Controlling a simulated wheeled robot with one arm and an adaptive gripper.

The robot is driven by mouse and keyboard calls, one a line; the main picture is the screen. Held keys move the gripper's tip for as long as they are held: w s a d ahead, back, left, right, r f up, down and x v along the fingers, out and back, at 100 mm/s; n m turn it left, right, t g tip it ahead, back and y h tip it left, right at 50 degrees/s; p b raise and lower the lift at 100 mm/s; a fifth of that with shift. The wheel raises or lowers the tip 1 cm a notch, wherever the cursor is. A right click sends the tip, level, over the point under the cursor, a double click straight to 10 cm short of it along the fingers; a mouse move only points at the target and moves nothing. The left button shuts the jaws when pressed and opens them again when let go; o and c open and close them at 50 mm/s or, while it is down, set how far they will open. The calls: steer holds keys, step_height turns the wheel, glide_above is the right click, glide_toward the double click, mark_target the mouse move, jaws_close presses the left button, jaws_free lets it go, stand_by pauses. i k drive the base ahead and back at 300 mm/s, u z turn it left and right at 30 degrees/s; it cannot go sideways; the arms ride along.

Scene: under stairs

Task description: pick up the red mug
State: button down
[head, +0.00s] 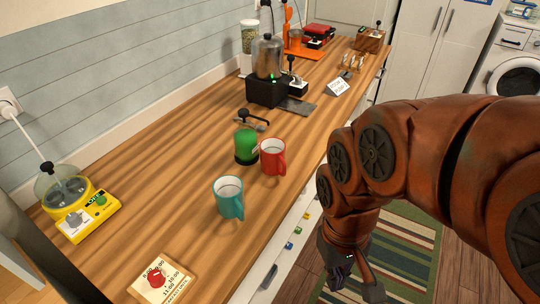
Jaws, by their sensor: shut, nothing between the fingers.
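The red mug (273,157) stands upright on the wooden counter (150,180), near its front edge, with its handle facing the front right. A teal mug (229,198) stands to its lower left, a little apart. A green and black container (246,146) stands close on its left side. My gripper (355,290) hangs low at the bottom right, beyond the counter's front edge and away from the red mug. It is shut and holds nothing; its fingertips are small and dark in the picture.
A black appliance (268,90) stands farther back, with a small white card (338,87) to its right. A yellow device (82,215) and a printed card (161,281) lie toward the left and front. The counter's left middle is clear. A striped rug (405,245) covers the floor.

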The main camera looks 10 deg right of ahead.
mark_target(272, 150)
steer(key=u, duration=1.6)
steer(key=k, duration=0.9)
steer(key=z, duration=0.05)
steer(key=i, duration=0.35)
